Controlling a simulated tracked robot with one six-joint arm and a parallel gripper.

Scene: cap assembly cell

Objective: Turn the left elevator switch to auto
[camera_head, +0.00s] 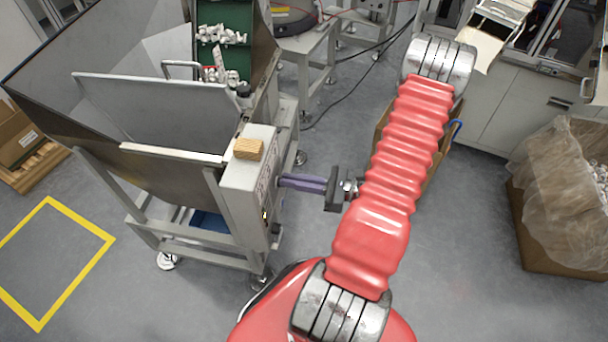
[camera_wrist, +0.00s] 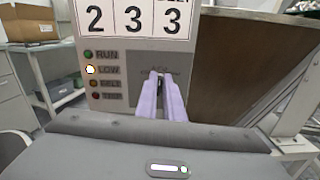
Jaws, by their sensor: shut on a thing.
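The left elevator is a metal hopper (camera_head: 150,115) with a grey control box (camera_head: 236,190) on its side. In the wrist view the box's panel (camera_wrist: 125,88) fills the upper middle. My gripper (camera_head: 281,181) reaches the panel from the right with its purple fingers. In the wrist view my gripper (camera_wrist: 160,78) is shut on the switch (camera_wrist: 160,84), a small dark knob mostly hidden between the fingertips. Small marks above the knob are too blurred to read, so its setting cannot be told.
The panel carries the number 233 (camera_wrist: 135,17) and several lamps; the LOW lamp (camera_wrist: 90,70) is lit. A wooden block (camera_head: 248,149) lies on top of the box. A bagged carton (camera_head: 565,225) stands at right. Open floor (camera_head: 465,270) lies in front of it.

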